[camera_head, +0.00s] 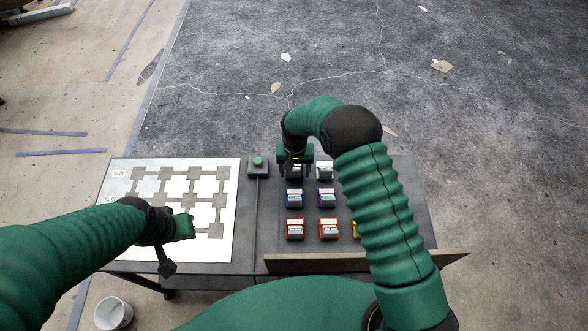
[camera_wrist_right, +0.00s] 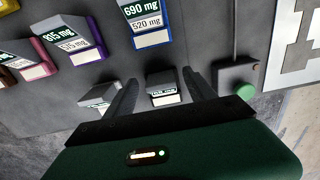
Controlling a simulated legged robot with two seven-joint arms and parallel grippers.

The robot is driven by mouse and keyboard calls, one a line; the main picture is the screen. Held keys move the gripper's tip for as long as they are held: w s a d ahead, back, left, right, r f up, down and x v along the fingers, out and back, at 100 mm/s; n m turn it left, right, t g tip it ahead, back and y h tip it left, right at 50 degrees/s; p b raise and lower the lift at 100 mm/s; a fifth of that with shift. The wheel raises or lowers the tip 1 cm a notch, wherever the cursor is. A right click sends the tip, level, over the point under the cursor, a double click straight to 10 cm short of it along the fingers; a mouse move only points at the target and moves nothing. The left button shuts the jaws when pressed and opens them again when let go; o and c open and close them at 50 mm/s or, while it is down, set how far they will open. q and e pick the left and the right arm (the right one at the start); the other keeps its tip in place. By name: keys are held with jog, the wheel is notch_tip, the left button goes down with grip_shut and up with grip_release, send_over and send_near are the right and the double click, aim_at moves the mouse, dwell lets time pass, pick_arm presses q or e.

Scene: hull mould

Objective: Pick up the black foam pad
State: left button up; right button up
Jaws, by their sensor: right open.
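The black foam pad (camera_head: 295,174) is a small dark block with a pale label. It stands in the back row of pads in the head view, partly covered by my right gripper (camera_head: 295,164). In the right wrist view the pad (camera_wrist_right: 162,84) lies between the two open fingers of my right gripper (camera_wrist_right: 160,78). I cannot tell whether either finger touches it. My left gripper (camera_head: 174,250) hangs over the white patterned sheet, away from the pads; its jaw opening is unclear.
A white pad (camera_head: 324,171) stands close beside the black one. Blue (camera_head: 294,198), purple (camera_head: 325,197), red (camera_head: 294,229) and orange (camera_head: 328,228) pads stand nearer. A green button (camera_head: 258,162) is left of the pads. A white patterned sheet (camera_head: 228,250) covers the table's left side.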

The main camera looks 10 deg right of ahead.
jog(key=shift+s+d, duration=0.15)
jog(key=shift+d, duration=0.05)
jog(key=c, duration=0.4)
jog(key=shift+c, duration=1.3)
jog(key=shift+a, duration=0.45)
grip_shut()
